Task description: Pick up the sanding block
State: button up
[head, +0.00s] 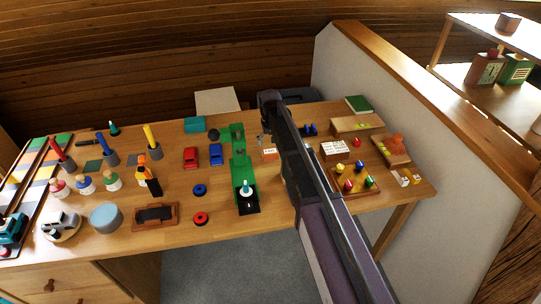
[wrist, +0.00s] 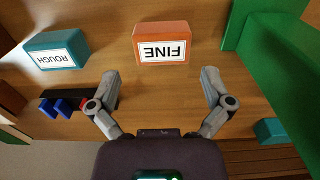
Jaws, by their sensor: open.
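Two labelled blocks that look like sanding blocks lie on the wooden table in the wrist view. An orange block (wrist: 162,42) has a white label reading FINE, upside down in the picture. A teal block (wrist: 57,50) labelled ROUGH lies to its left. My gripper (wrist: 160,74) is open and empty, its fingers spread apart. The orange block lies just beyond the fingertips, between their lines, and is not gripped. In the head view the orange block (head: 269,154) shows beside my arm. My arm seems to hide the teal ROUGH block there.
A green stand (head: 240,168) is close left of the orange block. Toy cars (head: 203,156) lie farther left. A tray with coloured pegs (head: 355,182) is right of my arm. A grey partition (head: 400,150) borders the table's right side.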

aim_at(270, 151)
jog(key=shift+f, duration=0.15)
jog(key=shift+w+a+f+b, duration=0.15)
jog(key=shift+f+b, duration=2.35)
jog(key=shift+b, duration=0.1)
jog(key=c, duration=0.8)
jog(key=shift+r, duration=0.2)
notch_tip(270, 151, up, 10)
jog(key=p, duration=1)
jog(key=shift+f, duration=0.15)
